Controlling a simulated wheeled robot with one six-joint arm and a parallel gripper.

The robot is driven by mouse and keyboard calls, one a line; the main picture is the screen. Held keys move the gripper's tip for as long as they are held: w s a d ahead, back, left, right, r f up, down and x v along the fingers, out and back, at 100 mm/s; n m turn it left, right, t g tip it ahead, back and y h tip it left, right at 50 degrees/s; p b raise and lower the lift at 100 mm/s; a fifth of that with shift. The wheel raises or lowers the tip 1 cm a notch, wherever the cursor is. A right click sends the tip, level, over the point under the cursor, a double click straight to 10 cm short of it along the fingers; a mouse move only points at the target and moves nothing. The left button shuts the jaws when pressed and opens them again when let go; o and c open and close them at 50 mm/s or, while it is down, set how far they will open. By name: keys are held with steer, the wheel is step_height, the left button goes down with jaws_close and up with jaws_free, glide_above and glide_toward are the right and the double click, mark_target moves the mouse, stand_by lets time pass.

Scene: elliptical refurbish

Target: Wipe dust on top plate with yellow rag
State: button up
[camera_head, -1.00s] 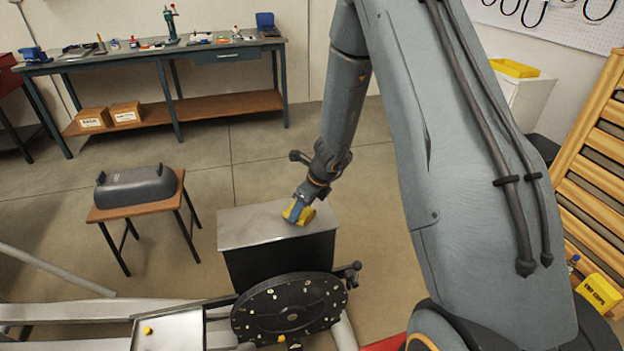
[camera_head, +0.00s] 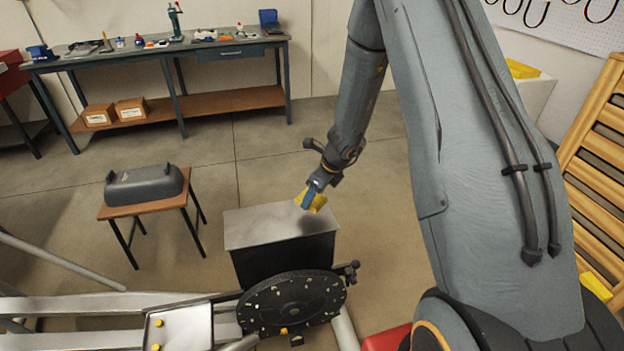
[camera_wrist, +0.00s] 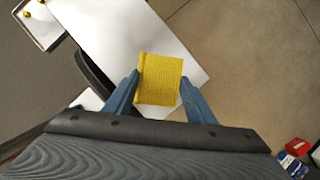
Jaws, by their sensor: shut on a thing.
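The yellow rag (camera_head: 312,200) is between the blue fingers of my gripper (camera_head: 310,196), which is shut on it. In the wrist view the rag (camera_wrist: 160,79) appears as a folded block between the two fingertips of my gripper (camera_wrist: 158,88). The grey top plate (camera_head: 262,225) lies on a dark box-like body. The rag is over the plate's far right edge, and a dark shadow on the plate suggests a gap below it. In the wrist view the plate (camera_wrist: 110,35) looks pale, and I cannot make out dust on it.
A black round disc (camera_head: 292,305) stands in front of the box, beside a pale frame and a small tray (camera_head: 180,328). A wooden stool (camera_head: 150,205) with a grey cover (camera_head: 144,185) stands left. A workbench (camera_head: 165,55) is behind. Open floor surrounds the box's far side.

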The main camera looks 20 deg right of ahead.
steer(key=shift+r+p, duration=1.1)
steer(key=shift+r, duration=0.1)
